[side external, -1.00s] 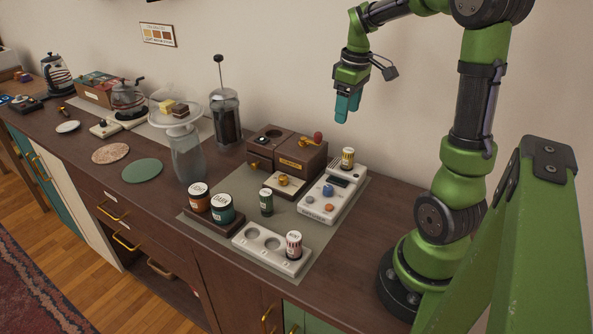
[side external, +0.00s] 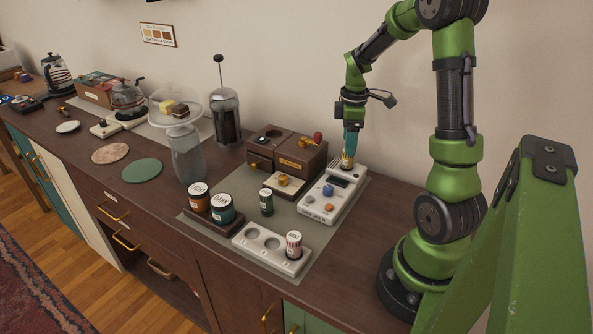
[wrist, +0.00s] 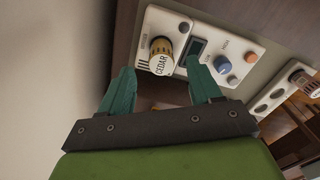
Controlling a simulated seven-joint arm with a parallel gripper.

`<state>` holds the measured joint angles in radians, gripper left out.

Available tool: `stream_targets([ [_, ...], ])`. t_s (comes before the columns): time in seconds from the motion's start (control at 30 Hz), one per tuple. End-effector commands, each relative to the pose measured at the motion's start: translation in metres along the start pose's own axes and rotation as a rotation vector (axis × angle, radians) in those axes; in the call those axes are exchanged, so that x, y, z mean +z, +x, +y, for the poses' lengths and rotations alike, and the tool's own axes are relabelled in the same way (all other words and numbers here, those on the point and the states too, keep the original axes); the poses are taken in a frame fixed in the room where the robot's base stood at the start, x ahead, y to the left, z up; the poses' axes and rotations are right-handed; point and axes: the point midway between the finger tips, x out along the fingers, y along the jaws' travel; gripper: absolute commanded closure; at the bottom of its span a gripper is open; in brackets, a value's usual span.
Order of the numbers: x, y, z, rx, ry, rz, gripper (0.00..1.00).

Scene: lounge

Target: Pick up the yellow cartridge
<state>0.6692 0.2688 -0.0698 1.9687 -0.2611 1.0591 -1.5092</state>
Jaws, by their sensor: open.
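The yellow cartridge (wrist: 162,58), with a pale top marked CEDAR, stands upright in the far end of the white device with a dark display (wrist: 197,47). It also shows in the side view (side external: 346,164), partly hidden by the fingers. My gripper (wrist: 158,71) points down over it with its teal fingers open. In the wrist view the cartridge lies between and just past the two fingertips, with space to either side. In the side view my gripper (side external: 350,153) is right at the cartridge's top; I cannot tell whether they touch.
A wooden box with a red knob (side external: 302,157) stands close left of the device. A white rack (side external: 272,248) holds a red-striped cartridge (side external: 294,244).

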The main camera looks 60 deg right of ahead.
Motion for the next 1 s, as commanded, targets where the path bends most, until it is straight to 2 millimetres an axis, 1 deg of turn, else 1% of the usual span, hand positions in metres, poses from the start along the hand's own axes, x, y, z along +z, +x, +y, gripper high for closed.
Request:
stream_targets([
  [0.17,0.000,0.012,-0.001,-0.002,0.001,-0.001,0.37],
  [0.4,0.000,0.047,-0.002,-0.004,0.001,-0.001,0.37],
  [0.5,0.000,0.056,-0.002,-0.002,0.001,-0.001,0.37],
  [0.77,0.000,0.059,-0.002,0.001,0.001,0.000,0.37],
  [0.87,0.000,0.059,-0.002,0.001,0.001,0.000,0.50],
  [1.0,0.000,0.059,-0.002,0.001,0.001,0.000,0.72],
])
